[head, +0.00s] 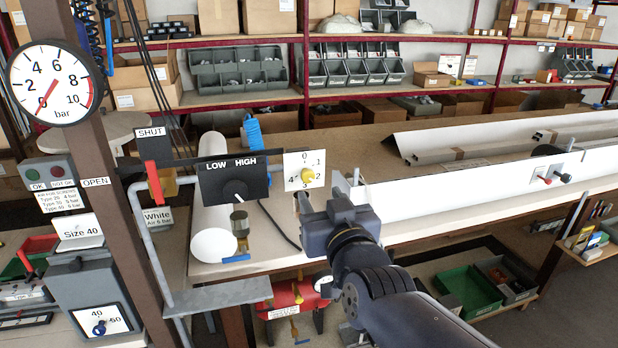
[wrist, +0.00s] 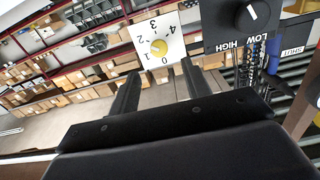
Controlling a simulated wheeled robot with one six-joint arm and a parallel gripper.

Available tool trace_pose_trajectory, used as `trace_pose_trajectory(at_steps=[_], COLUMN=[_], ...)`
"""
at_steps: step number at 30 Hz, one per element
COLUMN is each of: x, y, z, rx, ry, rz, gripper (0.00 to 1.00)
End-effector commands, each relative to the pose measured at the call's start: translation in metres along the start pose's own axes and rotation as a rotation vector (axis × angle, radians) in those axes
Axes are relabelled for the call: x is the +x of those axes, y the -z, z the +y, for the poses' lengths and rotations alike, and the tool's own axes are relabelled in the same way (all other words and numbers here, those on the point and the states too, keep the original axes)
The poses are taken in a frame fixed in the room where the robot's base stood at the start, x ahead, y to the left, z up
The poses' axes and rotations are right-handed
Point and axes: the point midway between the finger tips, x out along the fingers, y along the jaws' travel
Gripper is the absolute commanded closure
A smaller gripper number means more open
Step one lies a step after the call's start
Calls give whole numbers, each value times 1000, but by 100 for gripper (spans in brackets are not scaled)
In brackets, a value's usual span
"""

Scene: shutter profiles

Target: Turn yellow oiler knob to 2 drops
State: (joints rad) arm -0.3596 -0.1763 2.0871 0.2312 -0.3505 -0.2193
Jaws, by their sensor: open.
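The plate and knob (wrist: 159,46) also show in the wrist view, with the numbers turned around. I cannot make out for sure which number the knob points to. My gripper (head: 320,194) is open and empty, close in front of the plate and slightly below the knob in the head view. In the wrist view the knob lies beyond the fingertips (wrist: 160,69), between their directions; the fingers do not grip it.
A black LOW/HIGH selector box (head: 232,181) stands just left of the dial plate. A red-handled SHUT/OPEN valve (head: 154,165) and a pressure gauge (head: 55,83) are farther left. A bench with white profiles (head: 470,198) extends right. Shelves with boxes stand behind.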

Motion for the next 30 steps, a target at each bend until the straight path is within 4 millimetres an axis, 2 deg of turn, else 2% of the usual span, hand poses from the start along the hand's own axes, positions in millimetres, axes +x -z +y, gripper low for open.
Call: trace_pose_trajectory(at_steps=[9, 15, 21, 30], x=[45, 67, 77, 78], y=[0, 0, 0, 0], z=[1, 0, 0, 0], rx=[1, 1, 2, 2], ry=[-1, -1, -1, -1], rz=[-5, -3, -2, -1], gripper=[54, 54, 54, 54])
